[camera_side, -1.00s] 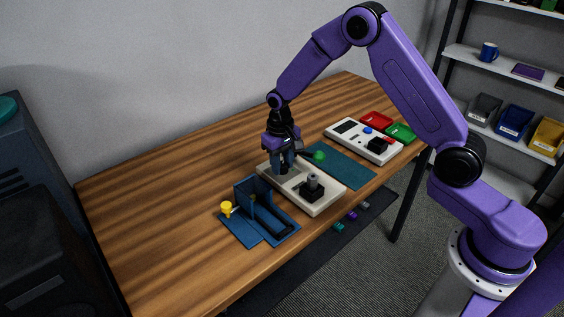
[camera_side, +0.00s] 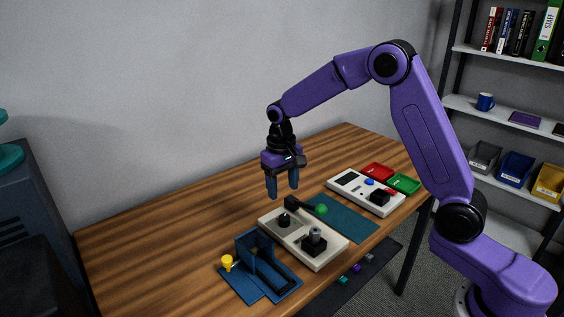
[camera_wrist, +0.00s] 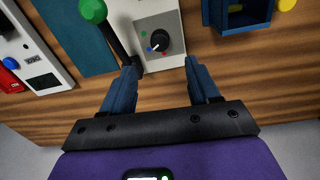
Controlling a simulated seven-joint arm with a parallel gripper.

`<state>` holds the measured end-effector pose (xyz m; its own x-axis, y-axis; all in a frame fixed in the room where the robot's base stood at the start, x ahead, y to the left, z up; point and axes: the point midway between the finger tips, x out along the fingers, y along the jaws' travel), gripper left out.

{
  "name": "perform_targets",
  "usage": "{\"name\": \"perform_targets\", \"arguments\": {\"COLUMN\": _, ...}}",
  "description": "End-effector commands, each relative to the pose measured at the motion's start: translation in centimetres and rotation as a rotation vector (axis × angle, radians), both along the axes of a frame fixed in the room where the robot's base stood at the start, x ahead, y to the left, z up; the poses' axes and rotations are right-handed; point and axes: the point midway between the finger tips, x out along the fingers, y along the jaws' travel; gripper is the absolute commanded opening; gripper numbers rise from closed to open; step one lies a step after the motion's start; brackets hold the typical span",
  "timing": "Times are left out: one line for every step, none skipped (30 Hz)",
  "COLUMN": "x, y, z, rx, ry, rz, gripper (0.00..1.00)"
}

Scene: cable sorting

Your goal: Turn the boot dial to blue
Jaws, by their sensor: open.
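The boot dial (camera_side: 283,220) is a dark round knob on a cream console (camera_side: 330,254). In the wrist view the dial (camera_wrist: 158,40) has green, blue and red dots around it. Its white pointer line appears to aim at the lower left, towards the blue dot (camera_wrist: 148,50). My gripper (camera_side: 283,192) is open and empty above the dial, with clear space below its fingertips. In the wrist view its two fingers (camera_wrist: 160,68) are wide apart, and the dial lies just beyond them.
A black lever with a green ball (camera_side: 321,210) is beside the dial. A dark post (camera_side: 315,240) stands on the console's front. A blue fixture (camera_side: 257,246) with a yellow knob (camera_side: 227,262) is at left. A second console (camera_side: 350,187) and red and green trays (camera_side: 404,184) are at right.

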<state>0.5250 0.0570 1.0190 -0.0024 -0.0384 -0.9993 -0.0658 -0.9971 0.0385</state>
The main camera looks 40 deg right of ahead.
Motion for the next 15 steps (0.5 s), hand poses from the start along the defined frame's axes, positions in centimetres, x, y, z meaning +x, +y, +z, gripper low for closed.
{"name": "perform_targets", "arguments": {"x": 0.1, "y": 0.1, "z": 1.2, "rx": 0.002, "ry": -0.006, "rz": 0.001, "gripper": 0.61}}
{"name": "perform_targets", "arguments": {"x": 0.1, "y": 0.2, "z": 1.8, "rx": 0.002, "ry": -0.006, "rz": 0.001, "gripper": 0.61}}
{"name": "perform_targets", "arguments": {"x": 0.1, "y": 0.2, "z": 2.6, "rx": 0.002, "ry": -0.006, "rz": 0.002, "gripper": 0.61}}
{"name": "perform_targets", "arguments": {"x": 0.1, "y": 0.2, "z": 3.2, "rx": 0.002, "ry": -0.005, "rz": 0.001, "gripper": 0.61}}
{"name": "perform_targets", "arguments": {"x": 0.1, "y": 0.2, "z": 3.7, "rx": 0.002, "ry": -0.006, "rz": 0.001, "gripper": 0.61}}
{"name": "perform_targets", "arguments": {"x": 0.1, "y": 0.2, "z": 4.3, "rx": 0.001, "ry": -0.004, "rz": 0.0, "gripper": 0.61}}
{"name": "perform_targets", "arguments": {"x": 0.1, "y": 0.2, "z": 4.8, "rx": 0.001, "ry": -0.004, "rz": 0.0, "gripper": 0.61}}
{"name": "perform_targets", "arguments": {"x": 0.1, "y": 0.3, "z": 5.2, "rx": 0.001, "ry": -0.004, "rz": 0.0, "gripper": 0.61}}
{"name": "perform_targets", "arguments": {"x": 0.1, "y": 0.3, "z": 5.7, "rx": 0.001, "ry": -0.004, "rz": 0.0, "gripper": 0.61}}
{"name": "perform_targets", "arguments": {"x": 0.1, "y": 0.3, "z": 6.0, "rx": 0.001, "ry": -0.003, "rz": 0.001, "gripper": 0.61}}
{"name": "perform_targets", "arguments": {"x": 0.1, "y": 0.3, "z": 6.3, "rx": 0.001, "ry": -0.003, "rz": 0.001, "gripper": 0.61}}
{"name": "perform_targets", "arguments": {"x": 0.1, "y": 0.3, "z": 6.6, "rx": 0.001, "ry": -0.002, "rz": 0.001, "gripper": 0.61}}
{"name": "perform_targets", "arguments": {"x": 0.0, "y": 0.3, "z": 6.8, "rx": 0.0, "ry": -0.001, "rz": 0.001, "gripper": 0.61}}
{"name": "perform_targets", "arguments": {"x": 0.0, "y": 0.3, "z": 6.9, "rx": 0.0, "ry": -0.001, "rz": 0.001, "gripper": 0.61}}
{"name": "perform_targets", "arguments": {"x": 0.0, "y": 0.4, "z": 7.0, "rx": 0.0, "ry": -0.001, "rz": 0.001, "gripper": 0.61}}
